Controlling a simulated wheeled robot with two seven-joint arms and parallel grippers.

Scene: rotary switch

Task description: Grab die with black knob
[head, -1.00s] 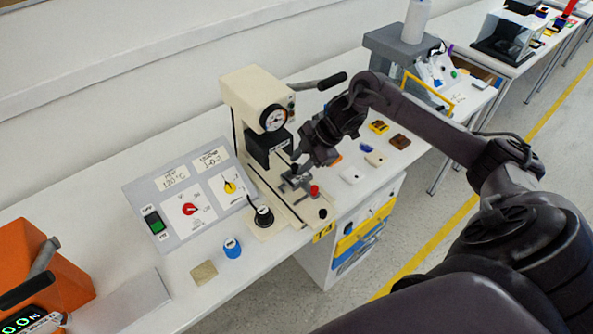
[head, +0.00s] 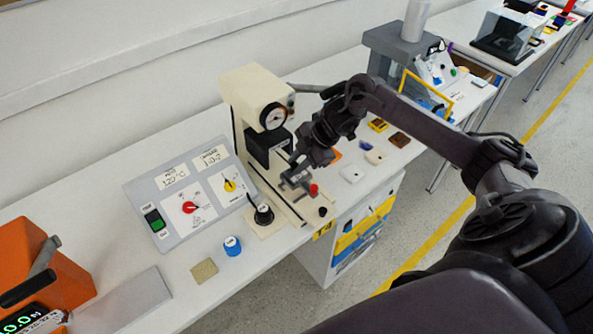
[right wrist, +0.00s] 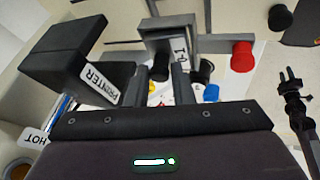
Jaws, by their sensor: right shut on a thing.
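The die (right wrist: 180,42) is a grey metal block with a paper label, seen close up in the right wrist view. Its small black knob (right wrist: 160,68) sits between the fingers of my right gripper (right wrist: 163,80), which is shut on it. In the head view my right gripper (head: 298,166) is at the front of the cream press (head: 257,90), over the grey metal fixture (head: 296,180). The fingers and arm partly hide the die there. My left gripper is not in view.
A red knob (head: 314,190) is close on the fixture's right. A black printer head (right wrist: 80,62) is close beside the gripper. A control panel (head: 190,195) with dials stands left of the press. Small coloured blocks lie to the right.

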